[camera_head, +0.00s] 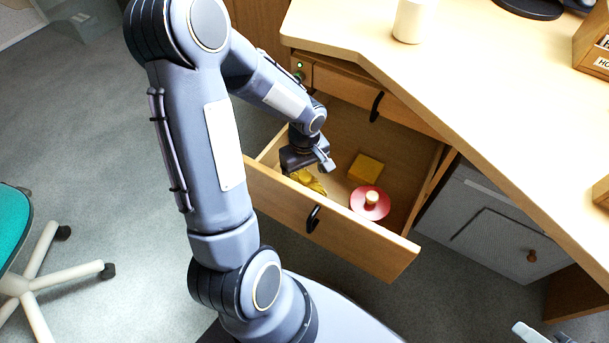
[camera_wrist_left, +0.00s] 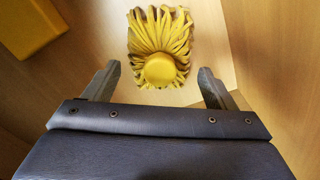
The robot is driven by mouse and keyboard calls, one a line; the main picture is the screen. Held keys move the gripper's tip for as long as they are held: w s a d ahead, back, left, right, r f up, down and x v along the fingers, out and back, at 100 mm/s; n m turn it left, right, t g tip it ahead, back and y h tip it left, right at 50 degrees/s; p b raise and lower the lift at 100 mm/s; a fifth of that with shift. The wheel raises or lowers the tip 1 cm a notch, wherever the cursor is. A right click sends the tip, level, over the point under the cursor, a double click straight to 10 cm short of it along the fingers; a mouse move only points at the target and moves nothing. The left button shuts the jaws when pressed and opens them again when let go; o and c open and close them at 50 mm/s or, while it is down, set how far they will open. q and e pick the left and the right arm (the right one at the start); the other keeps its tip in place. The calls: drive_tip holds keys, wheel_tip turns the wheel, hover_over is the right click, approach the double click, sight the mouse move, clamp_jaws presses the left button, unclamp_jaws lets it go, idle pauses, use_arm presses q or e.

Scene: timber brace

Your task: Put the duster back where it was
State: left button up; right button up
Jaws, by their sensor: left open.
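The duster, a yellow mop-like head of strands with a round yellow knob, lies in the open desk drawer (camera_head: 334,228). In the head view the duster (camera_head: 312,182) shows partly, at the drawer's left end, with the rest hidden by my left gripper (camera_head: 318,164). In the left wrist view the duster (camera_wrist_left: 160,40) is whole, its knob between my two spread fingers and its strands pointing away. The left gripper (camera_wrist_left: 158,72) is open just above the duster, with nothing held. At the bottom right of the head view, a pale grey piece (camera_head: 530,333) looks like part of my right gripper, mostly cut off.
The desk top (camera_head: 480,95) overhangs the drawer's back. A white cup (camera_head: 410,20) stands on it. A teal chair (camera_head: 14,230) stands left.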

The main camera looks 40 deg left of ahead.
sight(304, 175)
use_arm(q)
wheel_tip(304, 175, up, 7)
drive_tip(key=shift+r+p, duration=0.2)
drive_tip(key=shift+p, duration=0.95)
drive_tip(key=s+d+r+m+t+h, duration=0.3)
drive_tip(key=s+d+r+m+t, duration=0.2)
drive_tip(key=s+d+r+m, duration=0.5)
drive_tip(key=s+r+m, duration=0.1)
drive_tip(key=s+r, duration=0.2)
drive_tip(key=r, duration=0.1)
drive_tip(key=shift+s+d+r+m+t+h, duration=0.2)
drive_tip(key=shift+d+m+t+h, duration=0.1)
drive_tip(key=shift+h, duration=0.1)
